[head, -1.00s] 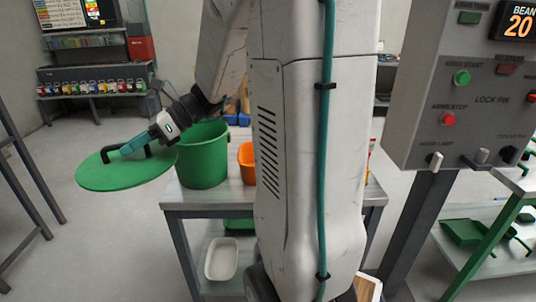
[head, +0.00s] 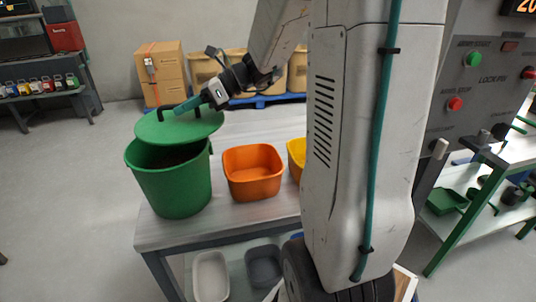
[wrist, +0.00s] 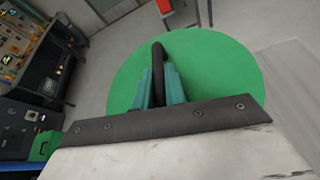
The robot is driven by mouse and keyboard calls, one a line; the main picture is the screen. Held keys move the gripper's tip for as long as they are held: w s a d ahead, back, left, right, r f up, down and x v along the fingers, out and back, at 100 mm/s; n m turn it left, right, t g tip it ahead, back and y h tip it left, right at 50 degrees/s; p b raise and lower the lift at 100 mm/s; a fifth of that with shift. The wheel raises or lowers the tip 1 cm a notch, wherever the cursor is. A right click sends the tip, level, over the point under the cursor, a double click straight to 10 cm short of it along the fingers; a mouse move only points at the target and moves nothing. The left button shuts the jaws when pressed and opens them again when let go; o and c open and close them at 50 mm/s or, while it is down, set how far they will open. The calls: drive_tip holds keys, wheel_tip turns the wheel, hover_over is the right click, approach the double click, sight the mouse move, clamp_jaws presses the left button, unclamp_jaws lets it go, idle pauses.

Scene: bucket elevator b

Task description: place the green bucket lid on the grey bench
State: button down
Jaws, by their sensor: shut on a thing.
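The green bucket lid (head: 185,126) is a flat round disc with a black handle. My gripper (head: 196,104) is shut on the lid's handle in the head view. The wrist view shows the teal fingers (wrist: 160,88) on either side of the black handle, with the lid (wrist: 215,75) beyond. The green bucket (head: 175,185) stands on the left end of the grey bench (head: 240,219). The lid appears above and behind the open bucket; whether it touches the rim or bench I cannot tell.
An orange tub (head: 253,178) stands right of the bucket, with a yellow tub (head: 297,155) beside it, partly hidden by my arm. Clear bench top shows behind the tubs. Cardboard boxes (head: 160,72) stand at the back. A control panel (head: 475,85) is on the right.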

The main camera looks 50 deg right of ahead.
drive_tip(key=w+d+f+m+t+h, duration=0.1)
drive_tip(key=w+d+f, duration=0.1)
drive_tip(key=w+d, duration=0.4)
drive_tip(key=w+d+f+m+t+h, duration=0.15)
drive_tip(key=w+d, duration=0.25)
drive_tip(key=w, duration=0.5)
drive_tip(key=shift+m+t, duration=0.35)
drive_tip(key=shift+m, duration=0.2)
drive_tip(key=d+f, duration=0.2)
drive_tip(key=f, duration=0.2)
drive_tip(key=w+d+f, duration=0.1)
drive_tip(key=d+f, duration=0.1)
drive_tip(key=f, duration=0.3)
drive_tip(key=w+d+f, duration=0.1)
drive_tip(key=d+f, duration=0.1)
drive_tip(key=f, duration=0.3)
drive_tip(key=shift+w+d, duration=0.1)
drive_tip(key=shift+d, duration=0.3)
drive_tip(key=shift+f, duration=2.4)
drive_tip(key=c, duration=1.5)
unclamp_jaws()
drive_tip(key=shift+o, duration=0.2)
drive_tip(key=v, duration=1.2)
drive_tip(key=shift+r, duration=0.15)
